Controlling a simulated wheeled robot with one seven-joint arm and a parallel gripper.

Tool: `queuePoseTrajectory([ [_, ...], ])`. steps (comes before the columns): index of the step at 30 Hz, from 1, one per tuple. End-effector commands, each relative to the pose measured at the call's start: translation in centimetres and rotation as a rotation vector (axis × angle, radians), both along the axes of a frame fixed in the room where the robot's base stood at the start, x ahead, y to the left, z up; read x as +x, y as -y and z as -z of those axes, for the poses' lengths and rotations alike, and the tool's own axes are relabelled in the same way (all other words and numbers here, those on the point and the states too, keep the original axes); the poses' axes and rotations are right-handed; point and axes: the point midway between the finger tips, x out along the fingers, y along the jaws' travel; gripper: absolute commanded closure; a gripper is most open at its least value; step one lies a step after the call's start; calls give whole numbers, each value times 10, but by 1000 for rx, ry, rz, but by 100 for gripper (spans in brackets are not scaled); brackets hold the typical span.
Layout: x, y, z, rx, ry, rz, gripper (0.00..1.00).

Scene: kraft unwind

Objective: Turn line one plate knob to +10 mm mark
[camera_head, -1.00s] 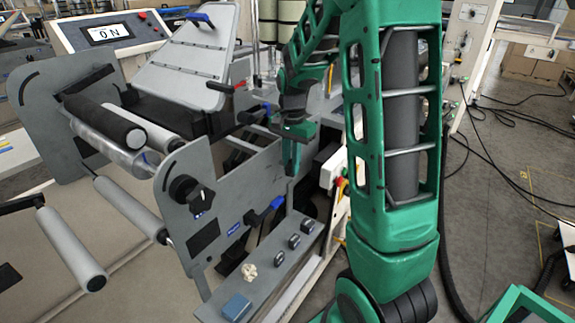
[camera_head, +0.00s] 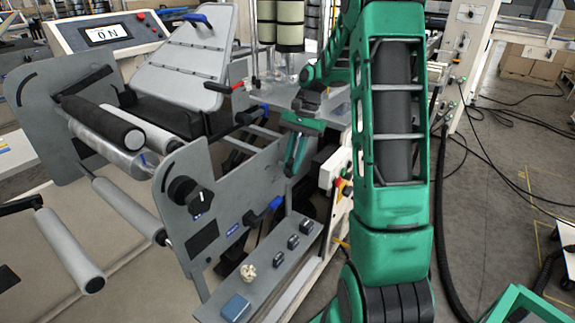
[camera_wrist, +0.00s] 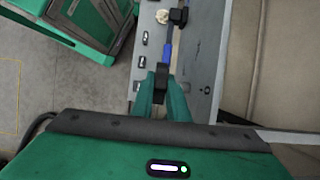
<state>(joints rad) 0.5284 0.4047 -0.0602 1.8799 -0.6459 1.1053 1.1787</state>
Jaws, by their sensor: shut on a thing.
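My gripper (camera_head: 294,158) is at the right end of the grey side plate (camera_head: 240,185), its green fingers tilted. In the wrist view my gripper (camera_wrist: 162,92) is shut on a small dark knob-like part (camera_wrist: 161,76), mostly hidden between the fingers. I cannot read any mm scale or the knob's mark. A larger black round knob (camera_head: 185,190) with a white pointer is on the left part of the plate, apart from my gripper.
A blue-handled lever (camera_head: 266,211) sits on the plate close below my gripper; it also shows in the wrist view (camera_wrist: 168,50). A ledge (camera_head: 262,283) with several small switches and a blue box (camera_head: 236,307) runs below. A display panel (camera_head: 108,33) stands at the back left.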

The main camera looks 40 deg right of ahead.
Motion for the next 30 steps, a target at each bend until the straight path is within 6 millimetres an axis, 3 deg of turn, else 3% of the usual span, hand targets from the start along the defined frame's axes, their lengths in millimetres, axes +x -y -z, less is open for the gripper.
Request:
queuePoseTrajectory([
  [1, -2, 6, 1, 15, -11, 11, 100],
  [25, -1, 5, 1, 99, -44, 9, 100],
  [26, -1, 5, 1, 99, -44, 7, 81],
  [27, -1, 5, 1, 100, -44, 7, 72],
  [30, -1, 4, 1, 101, -42, 5, 67],
])
